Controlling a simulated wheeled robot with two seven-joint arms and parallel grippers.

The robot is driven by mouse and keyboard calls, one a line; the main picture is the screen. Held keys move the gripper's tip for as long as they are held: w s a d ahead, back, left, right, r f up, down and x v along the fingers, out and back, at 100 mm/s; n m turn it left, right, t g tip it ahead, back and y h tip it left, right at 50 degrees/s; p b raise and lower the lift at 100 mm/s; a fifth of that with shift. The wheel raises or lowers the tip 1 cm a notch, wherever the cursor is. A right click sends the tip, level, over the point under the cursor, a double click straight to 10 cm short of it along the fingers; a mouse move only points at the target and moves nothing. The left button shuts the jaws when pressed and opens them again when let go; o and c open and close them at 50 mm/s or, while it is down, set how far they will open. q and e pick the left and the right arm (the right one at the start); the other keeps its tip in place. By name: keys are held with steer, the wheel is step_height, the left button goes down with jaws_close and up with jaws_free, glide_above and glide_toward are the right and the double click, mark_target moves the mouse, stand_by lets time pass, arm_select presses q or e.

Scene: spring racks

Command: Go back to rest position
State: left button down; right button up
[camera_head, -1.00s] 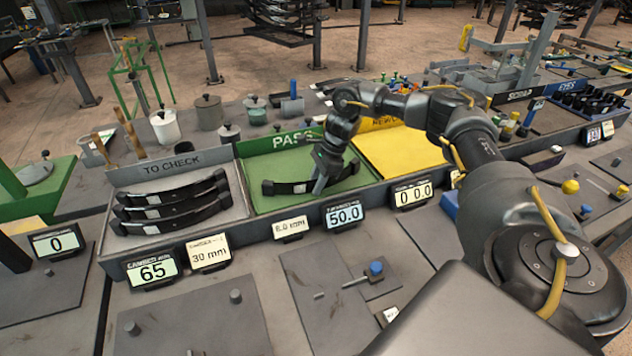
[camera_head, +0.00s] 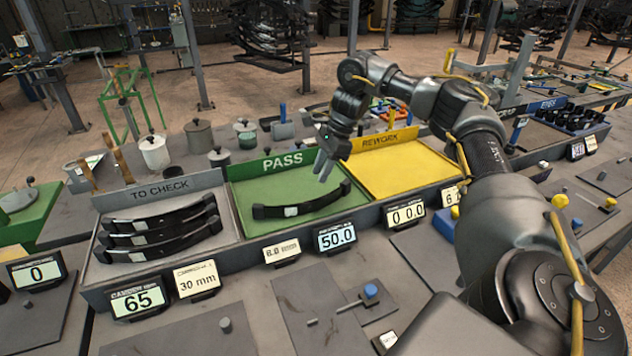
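My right gripper (camera_head: 324,165) hangs above the back right part of the green PASS tray (camera_head: 240,205), fingers pointing down. Its fingers look parted and nothing shows between them. A black leaf spring (camera_head: 318,204) with a pale label lies in the PASS tray, below and apart from the gripper. Several similar springs (camera_head: 160,222) lie stacked in the grey TO CHECK tray (camera_head: 105,258) on the left. The yellow REWORK tray (camera_head: 400,172) on the right is empty. My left gripper is out of view.
Small displays, one reading 65 (camera_head: 138,299) and one reading 50.0 (camera_head: 336,236), stand along the trays' front edge. Lidded pots (camera_head: 155,153) and wooden-handled tools (camera_head: 123,165) stand behind the trays. A blue-knobbed fixture (camera_head: 371,291) sits on the front bench.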

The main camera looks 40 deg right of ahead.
steer(key=shift+d+r, duration=0.15)
steer(key=shift+r, duration=0.1)
stand_by(0.4)
